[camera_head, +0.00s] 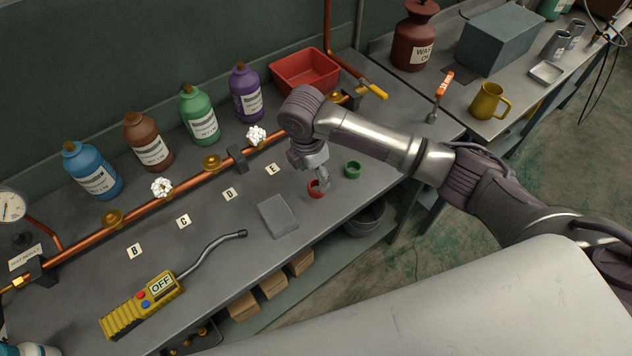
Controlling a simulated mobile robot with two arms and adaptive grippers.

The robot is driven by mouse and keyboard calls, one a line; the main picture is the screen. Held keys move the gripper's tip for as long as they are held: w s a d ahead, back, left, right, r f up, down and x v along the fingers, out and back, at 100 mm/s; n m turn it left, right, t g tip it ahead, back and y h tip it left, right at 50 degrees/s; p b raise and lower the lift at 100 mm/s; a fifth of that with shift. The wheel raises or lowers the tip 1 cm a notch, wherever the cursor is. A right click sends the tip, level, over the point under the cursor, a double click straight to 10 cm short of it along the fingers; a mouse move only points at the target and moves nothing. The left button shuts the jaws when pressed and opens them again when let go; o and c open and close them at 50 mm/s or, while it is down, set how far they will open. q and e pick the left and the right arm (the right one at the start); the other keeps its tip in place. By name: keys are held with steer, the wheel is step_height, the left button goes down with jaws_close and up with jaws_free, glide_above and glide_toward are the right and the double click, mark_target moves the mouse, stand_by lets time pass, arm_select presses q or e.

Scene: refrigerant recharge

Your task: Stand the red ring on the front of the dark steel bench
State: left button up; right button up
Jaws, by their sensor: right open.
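The small red ring (313,190) is on the dark steel bench (215,262), close to the bench's front edge and to the right of a flat grey block. My right gripper (323,184) points down at the ring from above and is open. Its fingertips are beside or just over the ring. They hide part of it, and I cannot tell whether they touch it. A green ring (352,169) stands to the right of the gripper. My left gripper is not in view.
The grey block (278,216) lies left of the red ring. A copper pipe (190,177) runs along the bench, with several bottles and a red bin (305,71) behind it. A yellow handheld detector (142,306) lies at front left. A second bench stands at right.

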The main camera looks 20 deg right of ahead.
mark_target(311, 195)
step_height(311, 195, up, 7)
steer(key=shift+s+a+b, duration=0.15)
steer(key=shift+a+b, duration=0.2)
steer(key=shift+a, duration=0.05)
